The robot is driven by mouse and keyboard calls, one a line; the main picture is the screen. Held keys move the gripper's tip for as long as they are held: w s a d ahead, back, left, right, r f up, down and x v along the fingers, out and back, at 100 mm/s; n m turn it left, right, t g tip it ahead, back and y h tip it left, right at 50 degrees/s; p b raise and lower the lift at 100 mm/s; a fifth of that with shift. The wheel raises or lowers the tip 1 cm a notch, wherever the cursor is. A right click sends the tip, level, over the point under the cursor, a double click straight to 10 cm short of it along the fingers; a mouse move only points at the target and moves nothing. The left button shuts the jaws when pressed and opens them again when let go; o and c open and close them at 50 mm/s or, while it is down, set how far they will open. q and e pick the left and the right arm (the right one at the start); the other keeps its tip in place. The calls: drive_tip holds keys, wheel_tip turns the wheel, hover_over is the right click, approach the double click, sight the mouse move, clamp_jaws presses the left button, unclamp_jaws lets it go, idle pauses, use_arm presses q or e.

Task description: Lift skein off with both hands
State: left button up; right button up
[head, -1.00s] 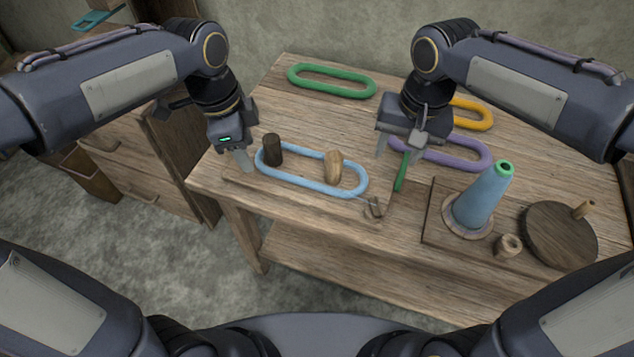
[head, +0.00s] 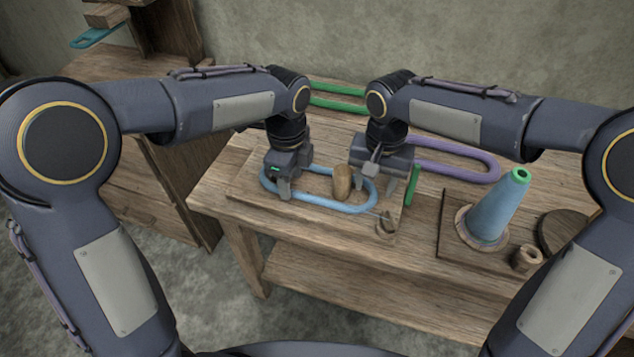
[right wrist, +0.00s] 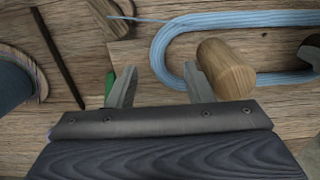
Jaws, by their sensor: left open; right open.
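The light blue skein (head: 325,207) is a long loop lying around the pegs on a wooden board. The light wooden peg (head: 343,182) stands inside its right end; the dark peg is hidden behind my left gripper. My left gripper (head: 284,192) is open, pointing down at the skein's left end. My right gripper (head: 380,186) is open at the right end, beside the light peg. In the right wrist view, the skein's rounded end (right wrist: 163,48) lies between and just ahead of the right fingertips (right wrist: 160,70); one finger is close to the peg (right wrist: 226,68). Contact is unclear.
A green upright piece (head: 412,186) stands right of my right gripper. A purple loop (head: 470,160) and a green loop (head: 335,88) lie farther back. A blue cone (head: 490,208), a small wooden spool (head: 526,258) and a dark disc (head: 565,232) stand at the right.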

sight(373, 195)
use_arm(q)
drive_tip(key=shift+f, duration=1.7)
use_arm(e)
drive_tip(key=shift+f, duration=1.7)
use_arm(q)
clamp_jaws()
use_arm(e)
clamp_jaws()
